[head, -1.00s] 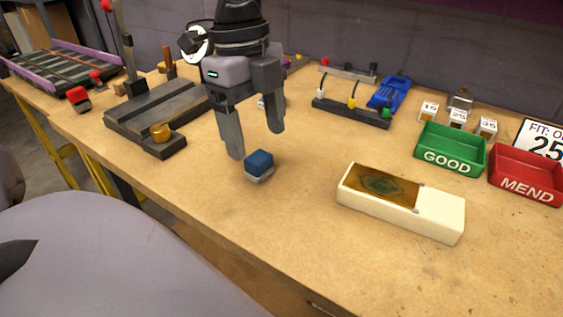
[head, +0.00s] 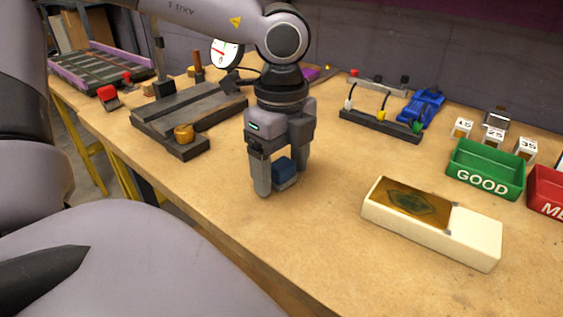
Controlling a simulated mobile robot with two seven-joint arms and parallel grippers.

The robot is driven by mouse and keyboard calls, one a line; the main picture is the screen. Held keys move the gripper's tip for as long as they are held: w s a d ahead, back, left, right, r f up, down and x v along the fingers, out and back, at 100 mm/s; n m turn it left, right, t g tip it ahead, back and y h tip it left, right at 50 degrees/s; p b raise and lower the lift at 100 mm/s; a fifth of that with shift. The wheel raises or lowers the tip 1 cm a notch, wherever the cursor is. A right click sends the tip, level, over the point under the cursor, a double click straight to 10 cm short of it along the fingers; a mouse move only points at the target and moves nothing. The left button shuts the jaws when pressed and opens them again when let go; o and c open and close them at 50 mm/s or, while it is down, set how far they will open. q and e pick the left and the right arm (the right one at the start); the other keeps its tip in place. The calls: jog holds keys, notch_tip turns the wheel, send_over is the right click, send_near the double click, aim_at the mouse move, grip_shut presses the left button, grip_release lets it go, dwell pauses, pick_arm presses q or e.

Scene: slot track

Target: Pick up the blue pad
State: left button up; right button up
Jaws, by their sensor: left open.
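One finger is in front and to the left of the pad, the other behind and to the right. The near finger hides part of the pad's left side. I cannot tell whether either finger touches it. My right gripper is not in view.
A cream box with a gold-brown top (head: 433,222) lies to the right. Green GOOD (head: 486,170) and red MEND (head: 547,193) trays stand farther right. A dark grey slotted fixture (head: 190,117) is at the left. Table in front of the pad is clear.

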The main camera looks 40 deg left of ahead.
pick_arm(q)
jog(key=c, duration=1.1)
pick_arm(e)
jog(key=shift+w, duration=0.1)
pick_arm(q)
jog(key=shift+r, duration=0.1)
jog(key=shift+r, duration=0.45)
notch_tip(320, 180, up, 20)
jog(key=f+p, duration=0.1)
jog(key=p, duration=0.4)
notch_tip(320, 180, up, 7)
jog(key=p, duration=0.1)
send_over(282, 163)
jog(key=shift+r+p, duration=0.35)
jog(key=shift+r, duration=0.15)
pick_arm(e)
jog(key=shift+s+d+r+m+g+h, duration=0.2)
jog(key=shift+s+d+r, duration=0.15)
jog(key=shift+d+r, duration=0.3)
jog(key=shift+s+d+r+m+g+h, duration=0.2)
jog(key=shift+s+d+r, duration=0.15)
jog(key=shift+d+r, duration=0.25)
pick_arm(q)
jog(key=shift+o, duration=0.6)
